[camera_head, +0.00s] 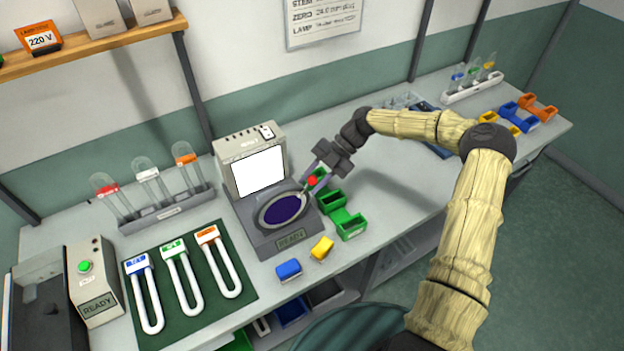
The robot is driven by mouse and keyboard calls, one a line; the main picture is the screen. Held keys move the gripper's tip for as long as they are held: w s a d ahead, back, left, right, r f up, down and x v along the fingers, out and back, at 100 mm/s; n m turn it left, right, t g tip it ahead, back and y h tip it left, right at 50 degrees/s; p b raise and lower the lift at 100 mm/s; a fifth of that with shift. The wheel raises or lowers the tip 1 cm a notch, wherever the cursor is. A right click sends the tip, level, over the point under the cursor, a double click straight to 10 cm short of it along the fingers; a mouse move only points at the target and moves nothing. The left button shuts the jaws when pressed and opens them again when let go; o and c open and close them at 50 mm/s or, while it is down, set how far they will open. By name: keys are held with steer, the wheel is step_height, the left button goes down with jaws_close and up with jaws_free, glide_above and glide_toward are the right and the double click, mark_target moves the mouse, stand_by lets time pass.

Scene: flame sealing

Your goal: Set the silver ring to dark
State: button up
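A grey bench instrument (267,237) has a lit white screen (258,172) and a plate reading "READY". On its top, a thin silver ring (260,222) surrounds a dark purple disc (281,210). A small red knob (312,181) shows at the ring's upper right side. My gripper (311,180) reaches down from the upper right, with its fingertips at the red knob. At this size I cannot tell whether the fingers are closed on the knob or only beside it. The gripper partly hides that side of the ring.
Green bins (343,216) stand close to the instrument's right. Yellow (322,248) and blue (288,269) blocks lie in front. A green mat (205,324) holds U-shaped tubes at left, with a tube rack (168,216) behind. The bench right of the bins is clear.

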steer(key=o, duration=0.3)
steer(key=shift+s+f, duration=0.1)
steer(key=shift+f, duration=0.1)
steer(key=shift+r, duration=0.1)
steer(key=shift+r, duration=0.1)
steer(key=b+v, duration=0.5)
steer(key=v, duration=1.2)
steer(key=shift+w+d, duration=0.15)
steer(key=shift+w, duration=0.05)
